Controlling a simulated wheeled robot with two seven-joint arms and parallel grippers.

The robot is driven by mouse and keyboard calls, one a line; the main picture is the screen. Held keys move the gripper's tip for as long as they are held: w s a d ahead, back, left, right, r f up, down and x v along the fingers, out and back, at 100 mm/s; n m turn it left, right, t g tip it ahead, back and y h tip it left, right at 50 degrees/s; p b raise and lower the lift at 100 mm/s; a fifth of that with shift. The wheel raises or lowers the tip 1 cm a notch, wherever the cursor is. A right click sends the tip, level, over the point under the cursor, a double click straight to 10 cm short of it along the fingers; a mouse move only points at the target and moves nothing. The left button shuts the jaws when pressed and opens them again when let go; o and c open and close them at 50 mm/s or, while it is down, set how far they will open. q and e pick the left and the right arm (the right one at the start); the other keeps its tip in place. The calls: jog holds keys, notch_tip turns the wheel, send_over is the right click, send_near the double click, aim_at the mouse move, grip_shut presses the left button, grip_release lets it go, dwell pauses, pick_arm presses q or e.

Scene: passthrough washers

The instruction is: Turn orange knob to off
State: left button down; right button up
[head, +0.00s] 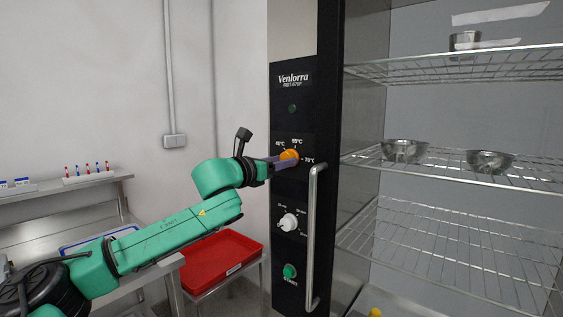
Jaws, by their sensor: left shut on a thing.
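The orange knob (290,155) sits on the black control panel (286,118) of the tall machine, in the middle of the head view. Temperature marks, including 70°C on the right, surround it. My left gripper (283,160) reaches in from the left with its fingers shut on the orange knob. The fingers hide part of the knob and the marks on its lower left, so its exact pointing is hard to tell. My right gripper is not in view.
Below are a white knob (289,222) and a green button (290,271). A vertical metal handle (312,240) stands just right of the knobs. Wire shelves (470,225) with metal bowls (404,151) are at right. A red tray (220,262) is at lower left.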

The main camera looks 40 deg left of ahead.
pick_arm(q)
jog(key=shift+n, duration=0.4)
jog(key=m, duration=3.6)
jog(key=shift+r, duration=0.2)
jog(key=n, duration=0.5)
